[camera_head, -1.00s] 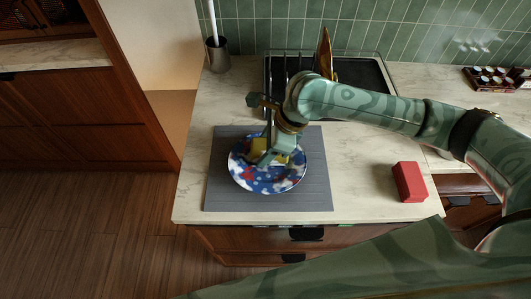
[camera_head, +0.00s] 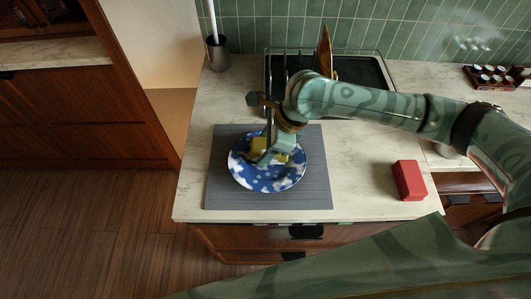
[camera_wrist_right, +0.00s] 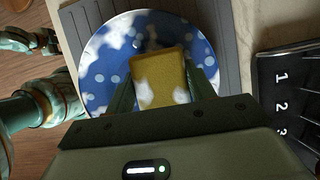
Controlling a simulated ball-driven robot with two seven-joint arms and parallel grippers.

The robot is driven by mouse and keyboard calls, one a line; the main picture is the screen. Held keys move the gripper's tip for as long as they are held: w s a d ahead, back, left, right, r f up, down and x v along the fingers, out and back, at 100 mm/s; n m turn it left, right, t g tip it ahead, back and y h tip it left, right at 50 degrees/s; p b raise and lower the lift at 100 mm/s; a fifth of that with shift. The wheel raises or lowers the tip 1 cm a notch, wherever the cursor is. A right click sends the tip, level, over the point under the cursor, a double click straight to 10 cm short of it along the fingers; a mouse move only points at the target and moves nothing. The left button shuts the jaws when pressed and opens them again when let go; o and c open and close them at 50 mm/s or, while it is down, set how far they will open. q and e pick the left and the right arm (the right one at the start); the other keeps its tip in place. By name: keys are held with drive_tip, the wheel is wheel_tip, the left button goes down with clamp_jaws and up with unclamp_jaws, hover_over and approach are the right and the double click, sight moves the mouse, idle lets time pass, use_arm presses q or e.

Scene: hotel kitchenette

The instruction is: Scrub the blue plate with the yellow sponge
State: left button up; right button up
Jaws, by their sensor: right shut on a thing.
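The blue plate (camera_head: 262,179) lies on a grey mat on the counter. It has light dots and white foam-like blotches, also seen in the right wrist view (camera_wrist_right: 100,75). My right gripper (camera_head: 268,150) is low over the plate, shut on the yellow sponge (camera_wrist_right: 160,78), with a finger on each side of it. The sponge carries white patches and also shows in the head view (camera_head: 259,146). It appears to be against the plate; the exact contact is hidden. My left gripper is not clearly seen.
The grey mat (camera_head: 315,190) surrounds the plate. A red block (camera_head: 408,180) lies to the right. Behind stands a dark rack (camera_head: 352,75), marked 1, 2, 3 in the wrist view (camera_wrist_right: 285,95). A metal cup (camera_head: 217,53) is at the back left. The counter's front edge is close.

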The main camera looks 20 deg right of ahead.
drive_tip(key=shift+w+d, duration=0.2)
drive_tip(key=shift+r+p, duration=0.15)
drive_tip(key=shift+p, duration=0.2)
wheel_tip(320, 180, up, 8)
drive_tip(key=p, duration=0.7)
drive_tip(key=shift+a+r, duration=0.1)
